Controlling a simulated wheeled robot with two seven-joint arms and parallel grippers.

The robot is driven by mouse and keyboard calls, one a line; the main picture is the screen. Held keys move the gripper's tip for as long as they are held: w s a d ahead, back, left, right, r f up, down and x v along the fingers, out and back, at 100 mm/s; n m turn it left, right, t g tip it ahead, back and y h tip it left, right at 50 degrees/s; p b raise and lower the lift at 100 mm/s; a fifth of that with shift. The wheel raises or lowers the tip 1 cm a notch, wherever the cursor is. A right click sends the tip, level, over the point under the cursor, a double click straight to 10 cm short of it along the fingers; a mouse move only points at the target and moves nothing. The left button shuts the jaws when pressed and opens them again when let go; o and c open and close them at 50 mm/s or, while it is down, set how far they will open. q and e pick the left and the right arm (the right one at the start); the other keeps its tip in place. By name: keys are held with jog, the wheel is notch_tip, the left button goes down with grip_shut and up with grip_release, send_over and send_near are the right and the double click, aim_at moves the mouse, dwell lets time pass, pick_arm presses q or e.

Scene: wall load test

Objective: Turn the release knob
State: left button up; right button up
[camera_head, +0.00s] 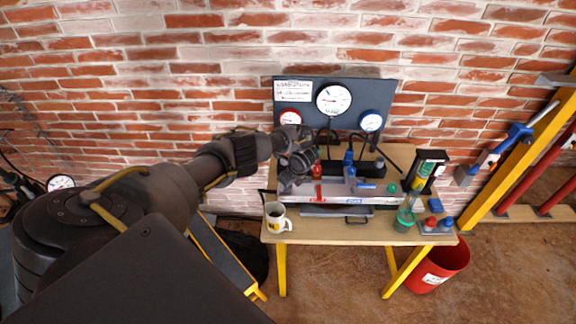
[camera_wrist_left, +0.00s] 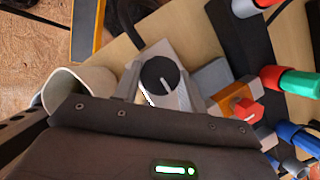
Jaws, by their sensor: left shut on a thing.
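The release knob is a round black knob with a white pointer line (camera_wrist_left: 160,76), on a pale metal block in the left wrist view. The pointer line runs toward the lower right of the knob. My left gripper (camera_wrist_left: 166,90) is over the knob, with pale fingers on both sides, shut on it. In the head view, my left gripper (camera_head: 296,172) reaches down at the left end of the grey bench unit (camera_head: 345,192) and hides the knob. My right gripper is not in view.
A mug (camera_head: 277,217) stands close to my left gripper, and also shows in the wrist view (camera_wrist_left: 88,88). A gauge panel (camera_head: 370,92) stands behind the table (camera_head: 310,236). Red, blue and green fittings crowd the right. A red bucket (camera_head: 441,262) is on the floor.

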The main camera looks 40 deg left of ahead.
pick_arm(q)
jog(key=shift+w+r, duration=0.1)
dwell(0.3)
jog(key=o, duration=1)
jog(key=v, duration=0.5)
jog(key=shift+w+r, duration=0.1)
jog(key=shift+r, duration=0.3)
jog(key=p+v, duration=0.3)
jog(key=v, duration=0.1)
jog(key=shift+d+r+p, duration=0.25)
jog(key=shift+r+p, duration=0.05)
jog(key=shift+r, duration=0.05)
